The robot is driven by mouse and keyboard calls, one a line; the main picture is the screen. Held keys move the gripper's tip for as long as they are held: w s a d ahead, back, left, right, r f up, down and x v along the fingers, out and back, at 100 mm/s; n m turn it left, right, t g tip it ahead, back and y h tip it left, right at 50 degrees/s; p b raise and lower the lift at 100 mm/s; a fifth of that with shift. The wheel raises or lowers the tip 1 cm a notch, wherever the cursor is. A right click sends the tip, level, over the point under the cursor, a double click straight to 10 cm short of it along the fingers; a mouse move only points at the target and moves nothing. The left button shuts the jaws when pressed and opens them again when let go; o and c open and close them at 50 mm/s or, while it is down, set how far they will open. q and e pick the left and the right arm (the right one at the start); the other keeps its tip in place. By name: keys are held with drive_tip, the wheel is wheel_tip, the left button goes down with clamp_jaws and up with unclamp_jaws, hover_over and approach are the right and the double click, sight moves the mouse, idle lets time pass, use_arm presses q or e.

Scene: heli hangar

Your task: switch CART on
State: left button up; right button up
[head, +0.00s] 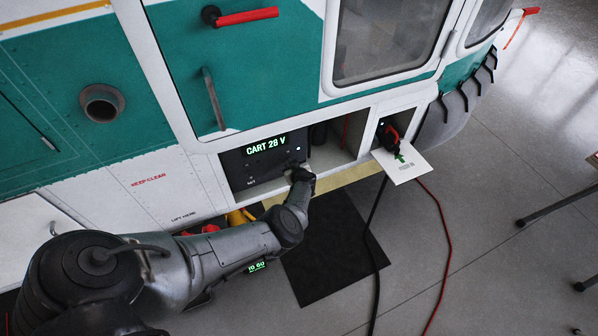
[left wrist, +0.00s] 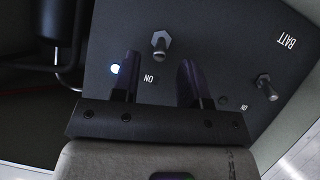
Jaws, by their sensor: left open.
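The dark switch panel (head: 262,160) sits in an open bay low on the helicopter's side, with a lit green display (head: 266,145) reading "CART 28 V". My left gripper (head: 301,173) is at the panel's right part and hides some of it. In the left wrist view its two fingers (left wrist: 158,68) are open, with a metal toggle switch (left wrist: 160,44) just beyond the gap between the tips. An "ON" mark and a lit white lamp (left wrist: 115,69) are near this toggle; its name is not visible. A second toggle (left wrist: 266,88) stands to the right, near the label "BATT". My right gripper is not in view.
A plug (head: 387,135) with a red part sits in a bay to the right, above a white card (head: 404,161). Black and red cables (head: 438,210) run down to the floor. A dark mat (head: 330,245) lies below the bay.

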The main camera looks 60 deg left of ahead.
use_arm(q)
drive_tip(key=p+v, duration=0.4)
drive_tip(key=v, duration=0.6)
drive_tip(key=shift+d+r, duration=0.2)
drive_tip(key=shift+d, duration=0.15)
